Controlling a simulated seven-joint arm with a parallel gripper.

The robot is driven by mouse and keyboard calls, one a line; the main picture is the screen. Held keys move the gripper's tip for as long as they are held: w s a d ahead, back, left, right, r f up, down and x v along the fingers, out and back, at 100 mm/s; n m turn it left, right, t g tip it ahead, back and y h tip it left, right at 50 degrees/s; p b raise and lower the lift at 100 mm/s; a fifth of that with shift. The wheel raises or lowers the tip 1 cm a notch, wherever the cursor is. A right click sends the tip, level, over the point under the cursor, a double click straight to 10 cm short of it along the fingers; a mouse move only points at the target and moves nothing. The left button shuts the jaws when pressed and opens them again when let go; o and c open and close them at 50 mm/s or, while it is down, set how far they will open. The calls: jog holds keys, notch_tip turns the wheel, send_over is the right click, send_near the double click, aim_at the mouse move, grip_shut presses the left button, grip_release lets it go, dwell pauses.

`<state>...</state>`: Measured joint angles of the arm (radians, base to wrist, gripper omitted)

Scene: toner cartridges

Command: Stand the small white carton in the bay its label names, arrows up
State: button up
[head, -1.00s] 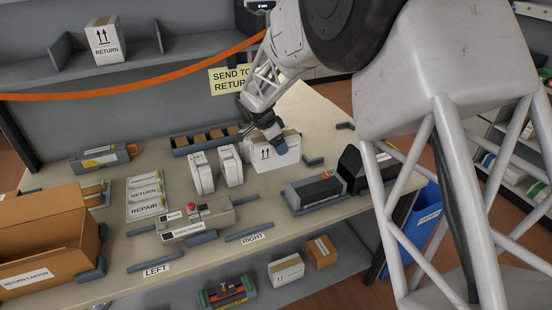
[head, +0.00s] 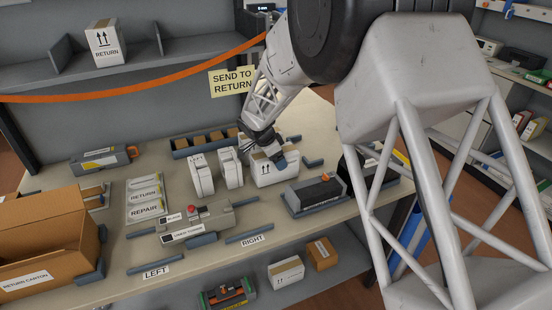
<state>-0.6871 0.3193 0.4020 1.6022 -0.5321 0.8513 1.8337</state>
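A small white carton (head: 280,174) with a brown taped top is at the back middle of the bench, upright, its printed arrows pointing up. I see no readable bay name on its visible faces. My gripper (head: 273,154) is over its top, a blue-grey fingertip against its near side; it appears shut on the carton. The far finger is hidden. Whether the carton's base touches the bench is unclear. Another white carton (head: 106,42), labelled RETURN with arrows up, stands between dividers on the upper shelf (head: 200,48). A yellow sign (head: 231,80) reads SEND TO RETURN.
An orange strap (head: 130,92) crosses before the upper shelf. Two white upright units (head: 201,175) stand left of the held carton. A grey cartridge (head: 315,192) lies to its right, a row of small boxes (head: 205,140) behind. An open brown carton (head: 45,240) fills the left front.

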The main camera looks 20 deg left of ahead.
jog(key=shift+f, duration=0.15)
jog(key=o, duration=1.1)
jog(key=shift+c, duration=0.2)
jog(key=v, duration=1.2)
jog(key=shift+d, duration=0.1)
